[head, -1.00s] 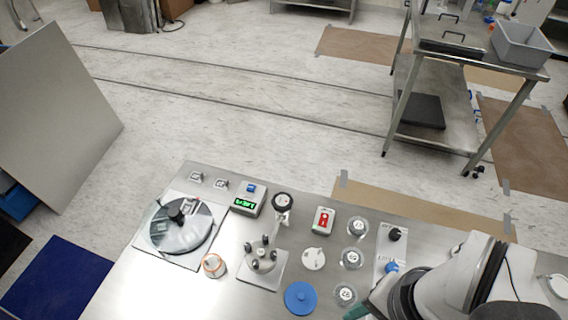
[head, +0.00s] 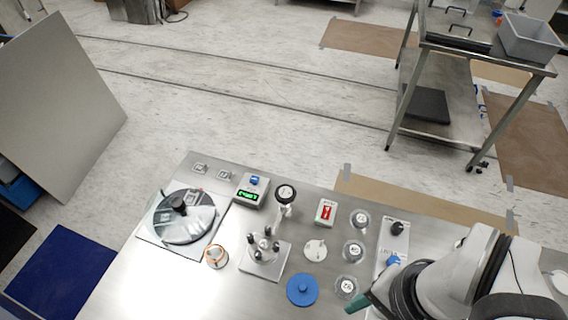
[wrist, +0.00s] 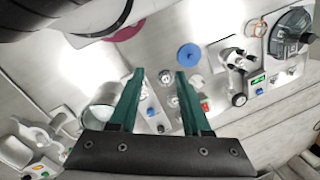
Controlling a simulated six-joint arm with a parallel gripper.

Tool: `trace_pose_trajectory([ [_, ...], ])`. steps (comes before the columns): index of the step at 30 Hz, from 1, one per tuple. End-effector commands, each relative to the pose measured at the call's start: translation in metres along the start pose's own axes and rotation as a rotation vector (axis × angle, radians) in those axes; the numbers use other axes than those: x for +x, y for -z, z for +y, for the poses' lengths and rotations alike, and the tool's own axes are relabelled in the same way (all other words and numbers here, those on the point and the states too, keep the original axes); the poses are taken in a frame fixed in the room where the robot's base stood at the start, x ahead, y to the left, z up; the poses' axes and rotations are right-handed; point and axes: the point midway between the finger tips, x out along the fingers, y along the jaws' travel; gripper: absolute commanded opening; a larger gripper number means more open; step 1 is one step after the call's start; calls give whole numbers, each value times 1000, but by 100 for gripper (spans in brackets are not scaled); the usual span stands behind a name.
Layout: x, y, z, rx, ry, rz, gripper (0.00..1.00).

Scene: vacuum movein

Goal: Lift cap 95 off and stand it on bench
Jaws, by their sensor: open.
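Three round, clear-lidded containers with small labels stand in a column on the steel bench (head: 130,285) in the head view: a far one (head: 359,219), a middle one (head: 353,250) and a near one (head: 346,287). Their labels are too small to read, so I cannot tell which carries cap 95. My gripper's green finger (head: 357,303) shows beside the near one in the head view; the rest is hidden by my arm. In the wrist view my gripper (wrist: 159,76) is open and empty, its two green fingers apart, with a clear container (wrist: 166,77) visible between and beyond the tips.
A blue disc with a knob (head: 302,289), a white disc (head: 315,250), a red-marked box (head: 326,211) and a metal stand with posts (head: 263,257) are close left. A knobbed panel (head: 390,245) is right. Bare bench lies at the front left.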

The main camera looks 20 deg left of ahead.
Motion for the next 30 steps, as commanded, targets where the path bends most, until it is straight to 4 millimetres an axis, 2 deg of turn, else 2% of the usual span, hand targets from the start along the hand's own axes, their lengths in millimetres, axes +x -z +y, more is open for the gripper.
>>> trace_pose_trajectory([
  [11,0,0,0,0,0,0,48],
  [14,0,0,0,0,0,0,62],
  [20,0,0,0,0,0,0,98],
  [27,-1,1,-2,-20,-2,0,100],
  [29,-5,9,-14,-150,-17,-4,100],
  [30,-9,18,-30,-310,-35,-10,100],
])
